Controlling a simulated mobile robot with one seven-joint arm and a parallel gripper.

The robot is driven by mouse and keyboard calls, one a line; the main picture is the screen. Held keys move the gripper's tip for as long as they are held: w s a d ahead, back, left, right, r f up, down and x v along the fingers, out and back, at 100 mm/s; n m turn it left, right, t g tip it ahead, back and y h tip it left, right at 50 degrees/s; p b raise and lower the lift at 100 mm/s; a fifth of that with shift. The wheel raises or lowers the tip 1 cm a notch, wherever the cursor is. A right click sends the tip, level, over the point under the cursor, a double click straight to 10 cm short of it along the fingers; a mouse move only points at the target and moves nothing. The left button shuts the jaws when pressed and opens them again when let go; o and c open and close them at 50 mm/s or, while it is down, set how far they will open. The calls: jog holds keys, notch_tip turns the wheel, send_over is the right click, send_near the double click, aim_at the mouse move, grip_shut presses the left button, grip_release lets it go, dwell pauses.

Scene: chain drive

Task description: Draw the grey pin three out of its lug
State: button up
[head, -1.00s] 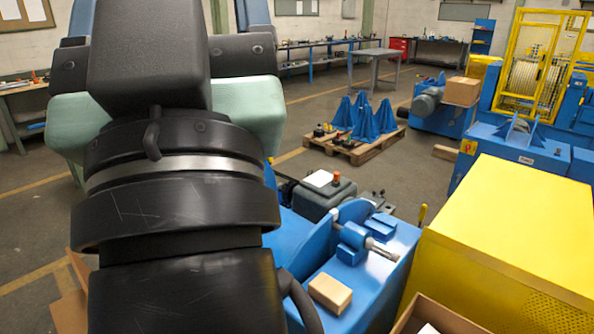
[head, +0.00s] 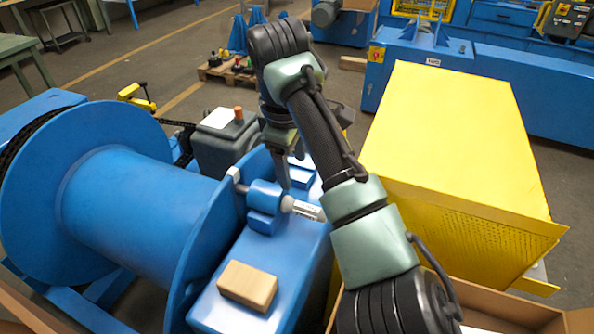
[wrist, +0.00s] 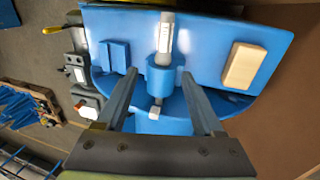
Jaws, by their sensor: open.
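The grey pin (head: 304,210) runs through a blue lug (head: 265,200) on the blue machine. Its thick end carries a white label, too small to read for certain. Its thin end with a pale tip shows on the other side of the lug, by the blue flange. In the wrist view the labelled pin (wrist: 165,38) points up, above the lug (wrist: 162,78). My gripper (head: 285,182) is over the machine close to the lug. In the wrist view its open fingers (wrist: 160,73) appear either side of the lug, empty. I cannot tell their height above it.
A wooden block (head: 247,286) lies on the blue machine top. A large blue drum (head: 130,215) stands at the left. A yellow cover (head: 450,150) stands close at the right, with a cardboard box (head: 530,318) in front. A small blue block (wrist: 115,57) is beside the lug.

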aim_at(301, 206)
jog(key=shift+g, duration=0.3)
jog(key=f, duration=0.4)
jog(key=w+d+f, duration=0.1)
jog(key=f, duration=0.8)
jog(key=shift+w+d+f, duration=0.1)
jog(key=shift+w+d, duration=0.2)
jog(key=shift+d, duration=0.05)
grip_shut()
dwell(0.6)
